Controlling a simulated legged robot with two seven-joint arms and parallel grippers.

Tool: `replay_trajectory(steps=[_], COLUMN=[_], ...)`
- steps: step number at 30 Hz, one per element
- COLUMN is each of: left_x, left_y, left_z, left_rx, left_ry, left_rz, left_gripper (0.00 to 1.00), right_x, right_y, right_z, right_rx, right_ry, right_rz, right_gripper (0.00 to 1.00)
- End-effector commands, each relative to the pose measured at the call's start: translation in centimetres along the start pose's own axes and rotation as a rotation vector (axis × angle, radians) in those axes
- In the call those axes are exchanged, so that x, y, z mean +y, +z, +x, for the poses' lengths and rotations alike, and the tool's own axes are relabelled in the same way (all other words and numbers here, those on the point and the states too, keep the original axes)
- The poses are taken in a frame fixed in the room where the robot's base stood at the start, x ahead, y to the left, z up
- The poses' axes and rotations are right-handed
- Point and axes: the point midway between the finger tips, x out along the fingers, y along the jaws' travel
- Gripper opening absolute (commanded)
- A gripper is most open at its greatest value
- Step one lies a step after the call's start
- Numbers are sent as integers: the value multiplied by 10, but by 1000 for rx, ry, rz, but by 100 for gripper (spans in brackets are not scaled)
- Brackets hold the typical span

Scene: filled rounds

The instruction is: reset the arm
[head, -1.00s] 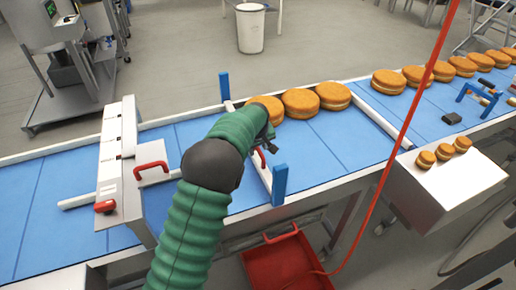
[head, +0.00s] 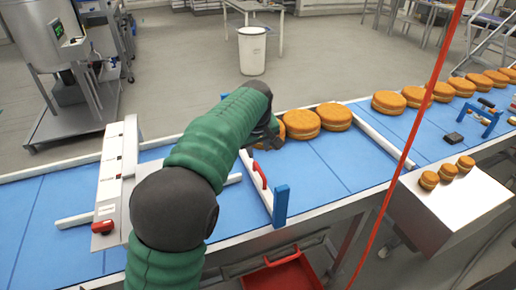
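My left arm, in a green sleeve with dark joints, reaches in from the bottom over the blue conveyor belt (head: 330,160). My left gripper (head: 272,138) is small and dark, at the end of the sleeve. It is beside the nearest filled round (head: 277,143), which the arm partly hides. I cannot tell whether its fingers are apart or whether they touch the round. My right gripper is not in view.
A white barrier with a red handle (head: 260,176) and a blue post (head: 281,205) crosses the belt by my arm. A white housing (head: 110,175) stands left. More rounds (head: 335,116) line the belt rightward. A red cable (head: 415,105) hangs at right; a red bin (head: 285,275) is below.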

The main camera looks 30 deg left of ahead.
Motion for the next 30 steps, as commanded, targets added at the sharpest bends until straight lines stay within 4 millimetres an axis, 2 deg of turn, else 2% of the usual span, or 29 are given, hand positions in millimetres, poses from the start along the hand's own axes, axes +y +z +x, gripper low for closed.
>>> replay_trajectory(steps=[11, 14, 17, 20, 24, 25, 27, 30], left_x=[0, -8, -28, -56, -106, -117, -139, -159], left_y=[1, 17, 60, 120, 210, 228, 259, 284], left_z=[1, 8, 24, 39, 51, 53, 54, 55], left_rx=[-1, -23, -71, -121, -181, -191, -209, -222], left_ry=[1, 3, 13, 33, 62, 68, 77, 85], left_rz=[3, 49, 176, 350, 611, 662, 759, 841], left_gripper=[36, 36, 36, 36, 36, 36, 36, 36], right_x=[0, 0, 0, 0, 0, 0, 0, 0], right_y=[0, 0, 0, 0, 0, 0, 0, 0], right_z=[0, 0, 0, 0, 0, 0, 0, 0], right_rx=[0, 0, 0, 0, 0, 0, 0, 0], right_ry=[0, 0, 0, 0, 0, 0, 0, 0], right_rz=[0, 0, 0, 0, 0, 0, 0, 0], right_gripper=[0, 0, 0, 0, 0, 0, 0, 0])
